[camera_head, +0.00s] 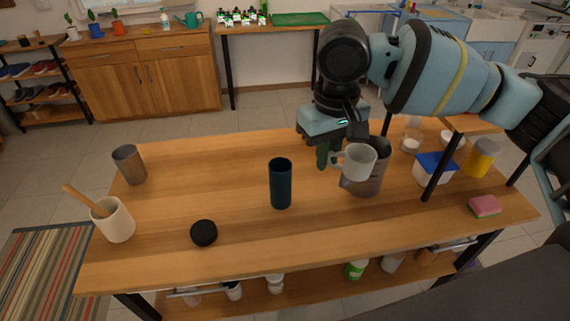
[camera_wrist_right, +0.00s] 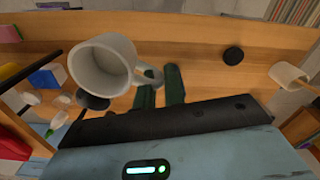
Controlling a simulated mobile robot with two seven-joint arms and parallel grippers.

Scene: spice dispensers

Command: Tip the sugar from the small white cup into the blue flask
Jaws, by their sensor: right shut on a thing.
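The small white cup (camera_head: 356,162) is in the air, roughly upright, in front of a grey metal container. It also shows in the wrist view (camera_wrist_right: 102,66), with its mouth partly visible; I cannot make out sugar in it. My right gripper (camera_head: 328,155) is shut on the cup's handle, its dark green fingers (camera_wrist_right: 160,85) at the handle's side. The blue flask (camera_head: 280,184) stands upright and open on the table, left of the cup and apart from it. I cannot make out the flask in the wrist view. My left gripper is not in view.
A black lid (camera_head: 204,233) lies left of the flask. The grey metal container (camera_head: 369,182) stands behind the cup. A beige mortar with a pestle (camera_head: 115,222) and a metal tumbler (camera_head: 128,164) stand at left. A blue-lidded box (camera_head: 434,169), yellow container (camera_head: 481,158) and sponge (camera_head: 484,206) are at right.

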